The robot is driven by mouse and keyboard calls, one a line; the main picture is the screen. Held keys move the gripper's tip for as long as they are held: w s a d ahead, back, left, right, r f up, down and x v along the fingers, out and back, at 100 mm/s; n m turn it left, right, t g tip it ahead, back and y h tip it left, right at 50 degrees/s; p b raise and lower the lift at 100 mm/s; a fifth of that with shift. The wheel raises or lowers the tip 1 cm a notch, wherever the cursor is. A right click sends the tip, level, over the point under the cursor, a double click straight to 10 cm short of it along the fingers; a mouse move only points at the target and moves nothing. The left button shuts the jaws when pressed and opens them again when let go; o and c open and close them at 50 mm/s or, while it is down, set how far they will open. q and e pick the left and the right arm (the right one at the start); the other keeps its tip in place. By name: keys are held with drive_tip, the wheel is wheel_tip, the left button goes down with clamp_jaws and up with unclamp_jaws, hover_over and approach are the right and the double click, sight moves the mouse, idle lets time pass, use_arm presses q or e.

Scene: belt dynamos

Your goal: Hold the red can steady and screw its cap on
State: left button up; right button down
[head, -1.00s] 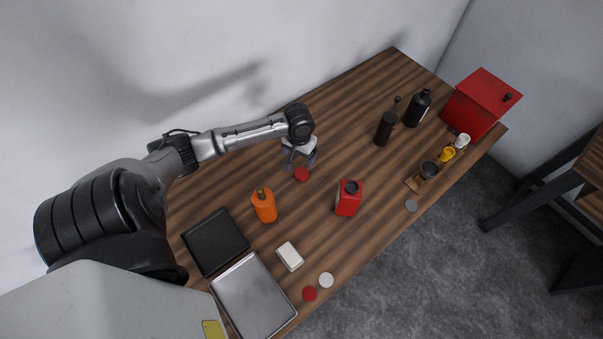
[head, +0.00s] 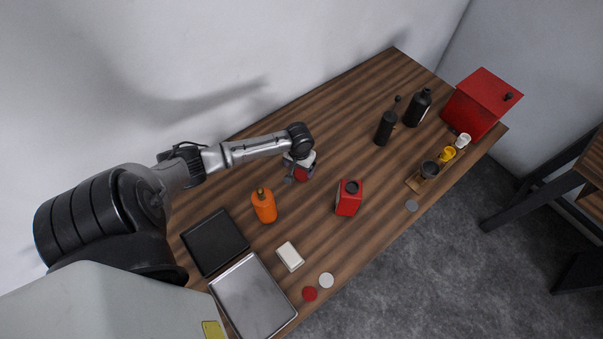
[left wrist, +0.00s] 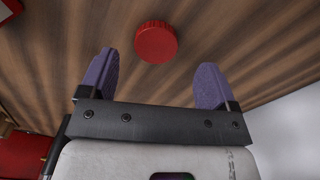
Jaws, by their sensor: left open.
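The red can (head: 348,198) stands upright on the wooden table, with a dark round opening or top. A red ridged cap (head: 302,175) lies on the table left of the can; it also shows in the left wrist view (left wrist: 155,42). My left gripper (head: 299,168) is over this cap and partly covers it in the head view. In the left wrist view, its two purple fingers (left wrist: 156,72) are spread, with nothing between them, and the cap lies just beyond the fingertips. My right gripper is not in view.
An orange bottle (head: 264,205), a white block (head: 290,256), a black tray (head: 215,242) and a metal tray (head: 252,297) are nearer. Another red cap (head: 310,293) and a white disc (head: 326,280) lie by the front edge. Black bottles (head: 385,128) and a red box (head: 481,103) stand farther right.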

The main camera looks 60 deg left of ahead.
sight(300, 175)
use_arm(q)
drive_tip(key=shift+w+d+f, duration=0.1)
drive_tip(key=shift+f, duration=2.35)
drive_tip(key=c, duration=1)
drive_tip(key=shift+o, duration=0.2)
wheel_tip(300, 175, up, 10)
